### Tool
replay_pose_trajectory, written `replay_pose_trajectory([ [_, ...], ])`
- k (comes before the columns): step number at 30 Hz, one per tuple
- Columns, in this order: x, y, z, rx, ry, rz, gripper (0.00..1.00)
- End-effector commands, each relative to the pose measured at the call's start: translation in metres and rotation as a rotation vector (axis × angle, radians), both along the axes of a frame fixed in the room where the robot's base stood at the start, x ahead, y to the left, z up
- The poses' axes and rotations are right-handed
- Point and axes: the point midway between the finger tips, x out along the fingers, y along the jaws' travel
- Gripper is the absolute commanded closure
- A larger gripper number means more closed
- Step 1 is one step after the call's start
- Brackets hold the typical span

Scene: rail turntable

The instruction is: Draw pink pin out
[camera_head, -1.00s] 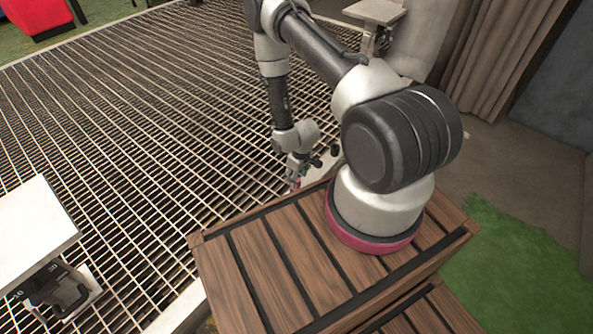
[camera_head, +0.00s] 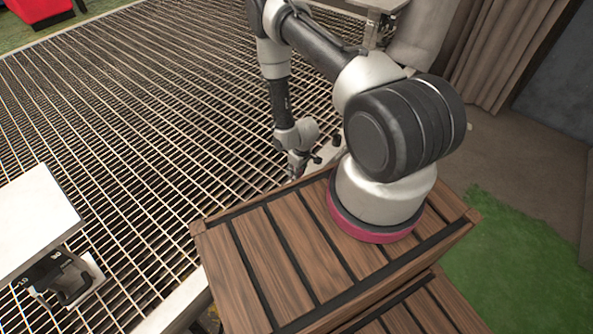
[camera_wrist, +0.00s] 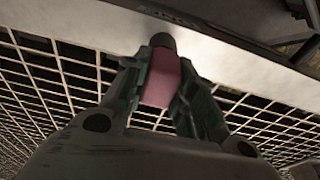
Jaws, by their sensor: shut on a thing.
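The pink pin (camera_wrist: 162,78) is between the two green fingers of my gripper (camera_wrist: 163,92) in the wrist view. The fingers are shut on its pink part. A dark round end of the pin shows just beyond the pink part, against a pale metal edge. I cannot tell whether that end is still inside a hole. In the head view my gripper (camera_head: 297,165) hangs low over the grating, beyond the wooden crate top, and the pin is too small or hidden to make out there.
A metal grating (camera_head: 130,120) fills the left and middle. A pale plate (camera_head: 35,222) on a dark bracket stands at the lower left. The slatted wooden top (camera_head: 290,255) carries my arm's base. A pale metal beam (camera_wrist: 225,60) crosses the wrist view.

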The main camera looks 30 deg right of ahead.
Motion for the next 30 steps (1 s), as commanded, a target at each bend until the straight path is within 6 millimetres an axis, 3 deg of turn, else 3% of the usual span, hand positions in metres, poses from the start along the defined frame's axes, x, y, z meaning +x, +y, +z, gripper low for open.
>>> replay_pose_trajectory([
  [1,0.000,0.000,0.000,0.000,0.000,0.000,0.90],
  [3,0.000,0.000,0.000,0.000,0.000,0.000,1.00],
  [30,0.000,0.000,0.012,0.000,0.000,0.000,1.00],
])
